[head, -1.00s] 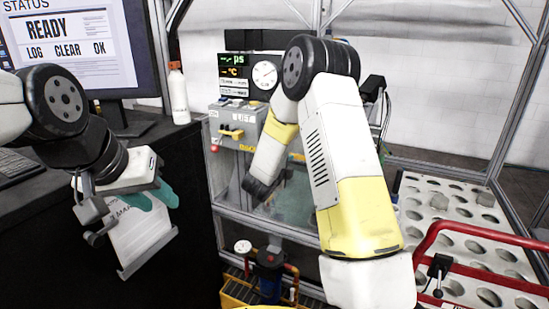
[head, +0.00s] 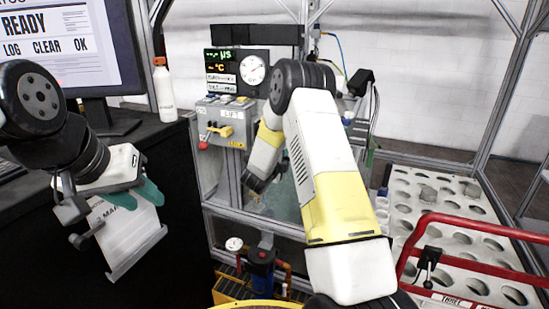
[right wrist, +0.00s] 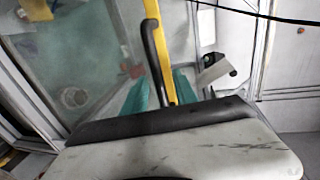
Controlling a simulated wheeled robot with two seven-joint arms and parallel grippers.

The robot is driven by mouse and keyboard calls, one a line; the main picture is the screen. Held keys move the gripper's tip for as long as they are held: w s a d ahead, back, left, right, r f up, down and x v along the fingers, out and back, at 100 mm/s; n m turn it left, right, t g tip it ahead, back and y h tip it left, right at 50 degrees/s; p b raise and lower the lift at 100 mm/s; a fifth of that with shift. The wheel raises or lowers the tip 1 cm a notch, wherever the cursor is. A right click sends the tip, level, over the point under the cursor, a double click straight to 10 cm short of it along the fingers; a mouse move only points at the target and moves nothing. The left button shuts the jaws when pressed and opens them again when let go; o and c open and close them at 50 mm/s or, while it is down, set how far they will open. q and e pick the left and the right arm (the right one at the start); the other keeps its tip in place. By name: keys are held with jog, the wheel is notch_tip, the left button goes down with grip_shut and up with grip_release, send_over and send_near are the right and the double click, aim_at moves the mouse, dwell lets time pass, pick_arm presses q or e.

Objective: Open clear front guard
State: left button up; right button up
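The clear front guard (right wrist: 85,50) is a see-through panel on the left of the right wrist view, with a yellow bar (right wrist: 152,12) and a black handle (right wrist: 157,60) along its right edge. My right gripper (right wrist: 160,92) has its two teal fingers apart, one on each side of the yellow bar near the handle's lower end; contact cannot be told. In the head view the guard (head: 286,205) is partly hidden by my right arm, and the fingers there are not clear.
A grey control box (head: 225,125) with a gauge (head: 253,70) above stands left of the guard. A monitor (head: 65,45) and a white bottle (head: 164,90) are on the dark desk. A red rail (head: 470,226) and a tray with round holes (head: 450,205) are at right.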

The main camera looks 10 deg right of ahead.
jog(key=shift+c, duration=0.2)
grip_shut()
dwell(1.1)
